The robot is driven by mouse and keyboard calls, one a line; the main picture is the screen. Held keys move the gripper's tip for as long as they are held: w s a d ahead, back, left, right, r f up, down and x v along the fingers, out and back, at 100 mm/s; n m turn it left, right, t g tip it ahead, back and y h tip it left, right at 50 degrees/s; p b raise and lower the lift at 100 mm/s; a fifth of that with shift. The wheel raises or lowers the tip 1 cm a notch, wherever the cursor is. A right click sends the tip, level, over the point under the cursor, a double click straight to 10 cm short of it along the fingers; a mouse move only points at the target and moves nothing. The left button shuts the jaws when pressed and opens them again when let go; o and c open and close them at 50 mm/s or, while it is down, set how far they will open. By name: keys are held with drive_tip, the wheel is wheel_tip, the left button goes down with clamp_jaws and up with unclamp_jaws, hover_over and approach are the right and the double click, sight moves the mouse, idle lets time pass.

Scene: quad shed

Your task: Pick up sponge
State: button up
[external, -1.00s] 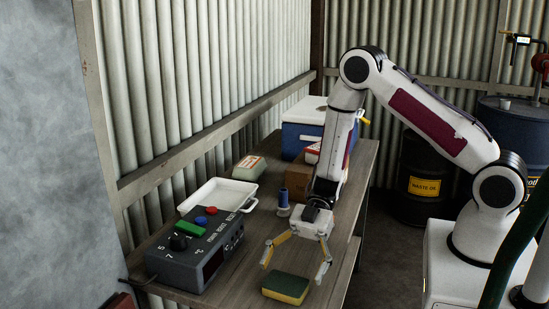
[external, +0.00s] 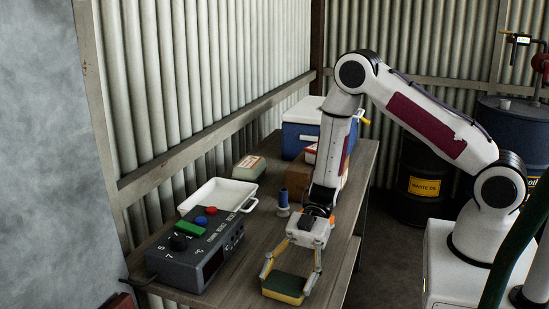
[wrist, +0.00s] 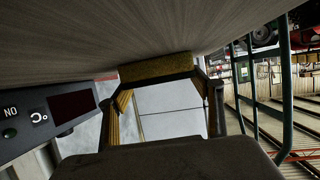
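The sponge (external: 284,289) lies flat near the front end of the wooden table, with a green top and a yellow lower part. My gripper (external: 285,284) is open and low, with one finger on each side of the sponge. In the wrist view the yellow side of the sponge (wrist: 158,68) shows between the fingertips of my gripper (wrist: 157,85). Whether the fingers touch the sponge is not clear.
A grey control box (external: 195,252) with buttons stands left of my gripper. A white tray (external: 218,197), a blue spool (external: 283,201), a brown box (external: 298,179) and a blue-white cooler (external: 303,130) stand farther back. The table's right edge is close.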

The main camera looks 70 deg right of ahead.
sight(288, 279)
drive_tip(key=shift+r, duration=0.15)
idle(0.3)
wheel_tip(288, 279, up, 10)
idle(0.8)
idle(0.5)
